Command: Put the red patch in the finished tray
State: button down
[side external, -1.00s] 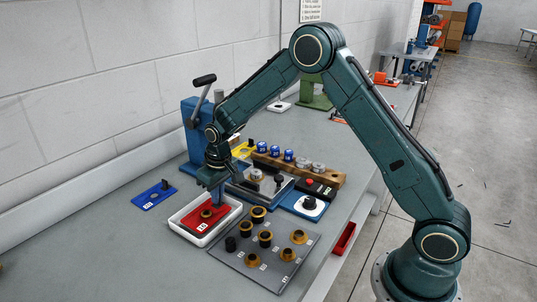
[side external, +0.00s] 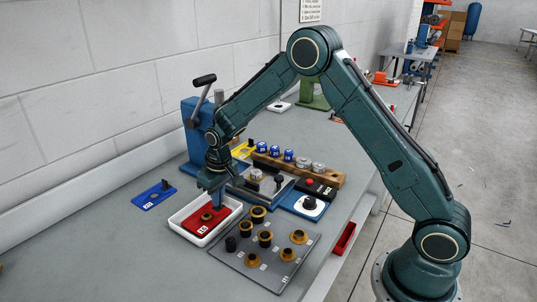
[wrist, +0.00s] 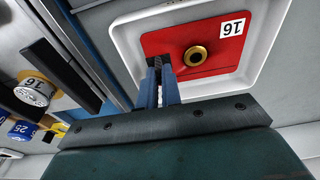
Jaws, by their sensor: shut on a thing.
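The red patch (side external: 208,220) is a flat plate with a brass ring and a white label marked 16. It is within the rim of the white tray (side external: 176,220). In the wrist view the red patch (wrist: 222,41) also appears inside the white tray (wrist: 128,50). My gripper (side external: 217,205) points down at the patch's far edge. In the wrist view my gripper (wrist: 162,72) is shut on a dark upright grip at that edge. I cannot tell whether the patch rests fully on the tray floor.
A grey plate (side external: 225,262) with several dark and brass bushings lies in front of the tray. A blue plate (side external: 152,195) lies to the left. A blue lever press (side external: 193,130) and a wooden rack (side external: 325,177) stand behind. Bare bench lies front left.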

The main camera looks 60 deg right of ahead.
jog(key=shift+f, duration=0.15)
jog(key=c, duration=1.5)
grip_release()
notch_tip(320, 180, up, 14)
jog(key=s, duration=0.2)
jog(key=shift+f, duration=0.15)
